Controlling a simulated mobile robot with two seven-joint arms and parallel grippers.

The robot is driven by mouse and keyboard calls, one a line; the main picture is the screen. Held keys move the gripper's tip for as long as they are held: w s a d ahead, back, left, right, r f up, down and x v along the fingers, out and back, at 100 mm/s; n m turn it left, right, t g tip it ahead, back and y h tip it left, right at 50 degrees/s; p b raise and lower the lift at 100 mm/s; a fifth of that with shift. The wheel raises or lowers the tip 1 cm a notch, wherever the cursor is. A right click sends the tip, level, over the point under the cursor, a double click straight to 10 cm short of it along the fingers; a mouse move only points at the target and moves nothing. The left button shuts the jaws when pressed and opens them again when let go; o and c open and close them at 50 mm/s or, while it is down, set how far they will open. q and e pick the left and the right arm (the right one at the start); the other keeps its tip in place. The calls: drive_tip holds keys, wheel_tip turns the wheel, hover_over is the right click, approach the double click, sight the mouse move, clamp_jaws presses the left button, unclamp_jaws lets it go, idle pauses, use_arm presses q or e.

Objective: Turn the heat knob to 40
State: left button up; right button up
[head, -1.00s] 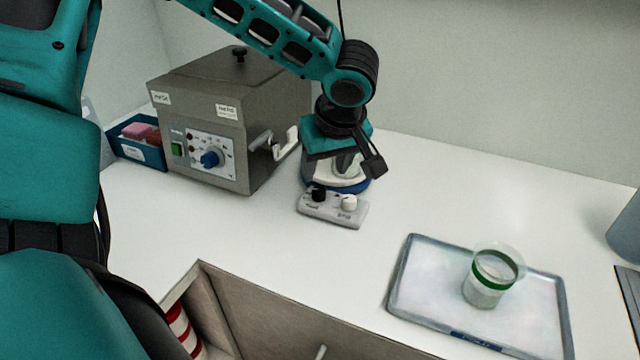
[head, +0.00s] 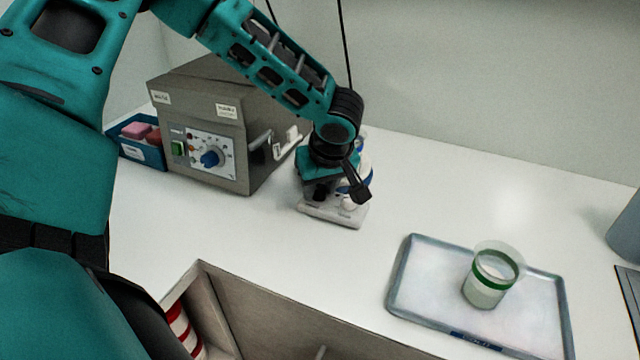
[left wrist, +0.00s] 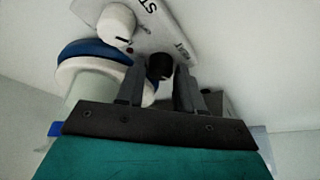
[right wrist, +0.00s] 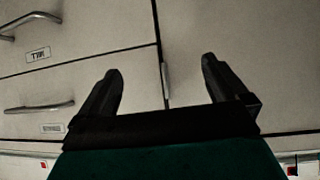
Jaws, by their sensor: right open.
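The small hotplate stirrer (head: 333,214) stands on the white counter, a white knob (head: 348,203) on its front panel's right side. In the left wrist view, its black knob (left wrist: 160,67) sits by a label that seems to read HEAT; the white knob (left wrist: 116,24) is beside letters ST. My left gripper (head: 322,192) points down over the panel. Its two fingers (left wrist: 160,84) are apart, with the black knob between or just beyond their tips; contact cannot be told. The knob's setting is not readable. My right gripper (right wrist: 161,75) is open and empty before drawer fronts.
A grey metal box (head: 205,110) with a blue dial knob (head: 209,158) stands left of the stirrer, a blue bin (head: 140,143) beside it. A tray (head: 410,290) holding a green-banded beaker (head: 487,278) lies to the right.

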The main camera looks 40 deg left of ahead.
use_arm(q)
clamp_jaws()
drive_tip(key=shift+f+m+t+h+b, duration=0.1)
drive_tip(key=shift+m+t+h+b, duration=0.25)
drive_tip(key=shift+m+b, duration=0.65)
drive_tip(key=shift+s+m+t, duration=0.1)
drive_tip(key=shift+m+t, duration=0.15)
drive_tip(key=shift+m, duration=0.65)
drive_tip(key=shift+a+m+h+b, duration=0.1)
drive_tip(key=shift+m+h+b, duration=0.25)
drive_tip(key=shift+m, duration=0.35)
drive_tip(key=shift+m+t+h, duration=0.4)
drive_tip(key=shift+m, duration=1.1)
